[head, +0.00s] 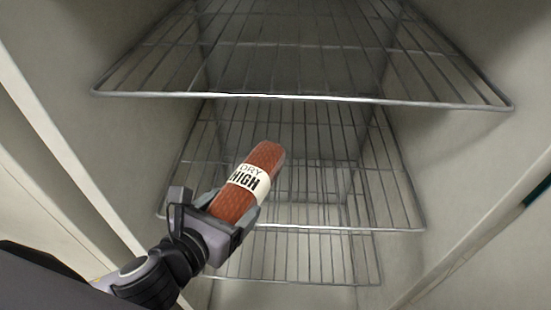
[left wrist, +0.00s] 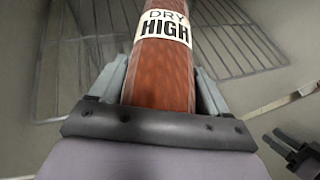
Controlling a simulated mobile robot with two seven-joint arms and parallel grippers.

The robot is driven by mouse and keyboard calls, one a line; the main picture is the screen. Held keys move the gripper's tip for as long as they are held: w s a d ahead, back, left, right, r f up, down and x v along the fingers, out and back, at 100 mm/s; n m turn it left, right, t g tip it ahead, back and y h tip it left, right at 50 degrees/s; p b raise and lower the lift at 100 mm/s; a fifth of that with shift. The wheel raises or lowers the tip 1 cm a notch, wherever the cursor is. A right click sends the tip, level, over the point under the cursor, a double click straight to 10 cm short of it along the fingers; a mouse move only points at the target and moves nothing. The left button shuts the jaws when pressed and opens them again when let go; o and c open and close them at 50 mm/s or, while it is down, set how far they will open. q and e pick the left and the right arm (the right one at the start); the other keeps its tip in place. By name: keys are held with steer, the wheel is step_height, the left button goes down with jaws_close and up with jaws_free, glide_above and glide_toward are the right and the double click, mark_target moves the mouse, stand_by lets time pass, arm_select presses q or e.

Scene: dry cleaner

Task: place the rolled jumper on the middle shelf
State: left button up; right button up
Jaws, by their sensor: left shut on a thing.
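The rolled jumper (head: 263,160) is a reddish-brown knit roll with a cream band reading "DRY HIGH". My left gripper (head: 230,205) is shut on its lower end, and the roll points up and to the right, tilted. The roll also shows in the left wrist view (left wrist: 163,75), between the two fingers. In the head view it overlaps the middle wire shelf (head: 330,229); I cannot tell whether it touches the shelf. The visible parts of the middle shelf are bare. My right gripper is not in the head view; a dark gripper (left wrist: 290,148) shows at the right edge of the left wrist view.
An upper wire shelf (head: 300,97) spans the cabinet above the roll, its front edge nearest me. A lower wire shelf (head: 310,283) lies below. All visible shelf areas are empty. Cabinet walls (head: 470,170) close in on both sides.

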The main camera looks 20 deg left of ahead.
mark_target(240, 189)
arm_select(q)
steer(key=w, duration=0.5)
steer(key=w+d, duration=0.1)
steer(key=w, duration=0.4)
steer(key=w+d, duration=0.1)
steer(key=w, duration=0.4)
steer(key=shift+d, duration=0.25)
steer(key=shift+f, duration=1.75)
steer(key=shift+r, duration=0.1)
steer(key=o, duration=1.3)
steer(key=v, duration=1.2)
steer(key=shift+p, duration=0.4)
